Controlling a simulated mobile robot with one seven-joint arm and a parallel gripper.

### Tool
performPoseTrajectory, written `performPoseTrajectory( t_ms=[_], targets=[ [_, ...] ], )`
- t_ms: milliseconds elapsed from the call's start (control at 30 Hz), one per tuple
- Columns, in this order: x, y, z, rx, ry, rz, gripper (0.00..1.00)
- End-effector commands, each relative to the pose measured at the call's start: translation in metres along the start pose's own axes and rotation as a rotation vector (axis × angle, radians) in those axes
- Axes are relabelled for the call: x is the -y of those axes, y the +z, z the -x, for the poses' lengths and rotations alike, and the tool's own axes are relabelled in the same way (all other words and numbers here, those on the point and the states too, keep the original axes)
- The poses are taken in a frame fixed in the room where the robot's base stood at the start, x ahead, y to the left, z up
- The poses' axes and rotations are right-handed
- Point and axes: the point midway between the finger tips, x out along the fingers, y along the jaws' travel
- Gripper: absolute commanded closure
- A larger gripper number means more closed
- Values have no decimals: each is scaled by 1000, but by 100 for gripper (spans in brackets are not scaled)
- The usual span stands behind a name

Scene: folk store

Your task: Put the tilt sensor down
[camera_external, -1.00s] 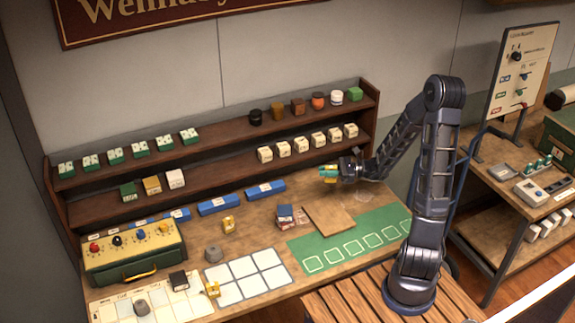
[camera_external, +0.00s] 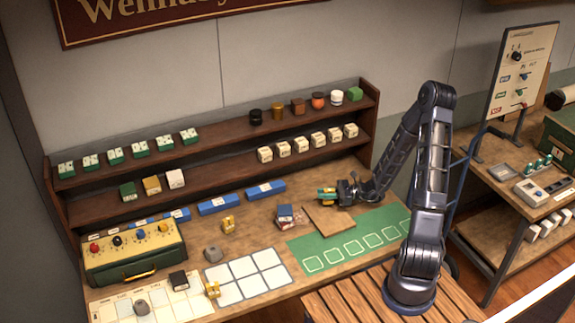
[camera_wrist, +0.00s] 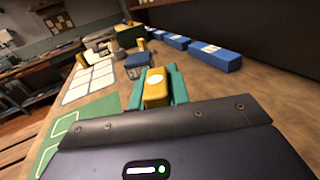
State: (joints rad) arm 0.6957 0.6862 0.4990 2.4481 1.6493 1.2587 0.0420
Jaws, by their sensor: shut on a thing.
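The tilt sensor appears to be the yellow block with a round white mark (camera_wrist: 155,88) between my teal fingers in the wrist view. My gripper (camera_wrist: 157,90) is shut on it. In the outside view my gripper (camera_external: 327,194) is low over the workbench (camera_external: 263,222), at the back edge of a flat brown board (camera_external: 331,220). Only a little yellow shows between the fingers there. I cannot tell whether the block touches the surface below.
A dark blue box (camera_external: 285,213) stands left of the board. A green mat with white outlined squares (camera_external: 350,247) lies in front. Blue bins (camera_external: 218,204) line the shelf's foot. A small yellow piece (camera_external: 228,224) and a grey knob-like piece (camera_external: 212,254) stand further left.

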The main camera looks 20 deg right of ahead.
Motion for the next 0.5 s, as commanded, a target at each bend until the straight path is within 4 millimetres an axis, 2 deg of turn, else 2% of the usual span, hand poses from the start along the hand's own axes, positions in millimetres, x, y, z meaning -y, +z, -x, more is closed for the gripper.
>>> performPoseTrajectory(
  t_ms=[500],
  targets=[
    [0,-36,0,0,1,0,100]
  ],
)
